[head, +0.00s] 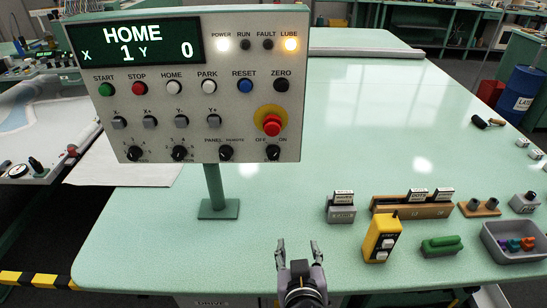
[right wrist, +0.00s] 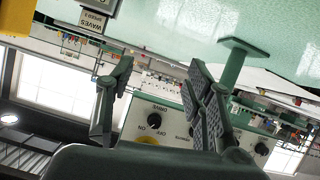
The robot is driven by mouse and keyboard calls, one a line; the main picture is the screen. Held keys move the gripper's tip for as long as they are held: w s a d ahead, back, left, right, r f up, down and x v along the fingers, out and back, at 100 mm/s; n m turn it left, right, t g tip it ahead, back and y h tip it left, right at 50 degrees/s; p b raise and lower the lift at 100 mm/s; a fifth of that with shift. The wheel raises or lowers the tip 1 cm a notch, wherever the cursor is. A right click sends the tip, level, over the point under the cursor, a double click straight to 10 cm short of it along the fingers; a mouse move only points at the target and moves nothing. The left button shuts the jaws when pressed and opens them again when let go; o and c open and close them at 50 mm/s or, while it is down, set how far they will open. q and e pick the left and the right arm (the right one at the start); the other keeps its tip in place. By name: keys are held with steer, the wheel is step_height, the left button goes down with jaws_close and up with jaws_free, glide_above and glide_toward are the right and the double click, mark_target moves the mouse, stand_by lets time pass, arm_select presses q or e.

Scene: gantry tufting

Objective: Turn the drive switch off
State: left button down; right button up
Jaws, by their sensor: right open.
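The drive switch (head: 272,152) is a black rotary knob with OFF and ON marks at the lower right of the grey control panel (head: 240,92). It also shows in the right wrist view (right wrist: 154,121), upside down, framed between my fingers with the word DRIVE beside it. I cannot tell which mark its pointer faces. My right gripper (head: 299,248) is open and empty, low in front of the panel and apart from it. Its two fingers also show in the right wrist view (right wrist: 160,90). My left gripper is in neither view.
The red emergency stop (head: 272,124) on its yellow collar sits just above the switch. The panel stands on a green post (head: 216,190). A yellow box (head: 381,238), a green block (head: 441,245) and a grey tray (head: 487,240) stand right of my gripper. The table behind is mostly clear.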

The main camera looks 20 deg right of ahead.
steer(key=w+a+r+m+t+h, duration=0.15)
steer(key=a+r+t, duration=0.35)
steer(key=r, duration=0.7)
steer(key=p, duration=0.6)
glide_toward(273, 155)
steer(key=shift+y, duration=0.25)
steer(key=x, duration=0.8)
steer(key=shift+d+r, duration=0.15)
steer(key=shift+w+d, duration=0.2)
steer(key=shift+w, duration=0.3)
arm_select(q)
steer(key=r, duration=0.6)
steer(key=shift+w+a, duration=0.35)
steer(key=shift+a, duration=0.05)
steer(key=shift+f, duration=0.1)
arm_select(e)
steer(key=shift+c, duration=0.4)
jaws_close()
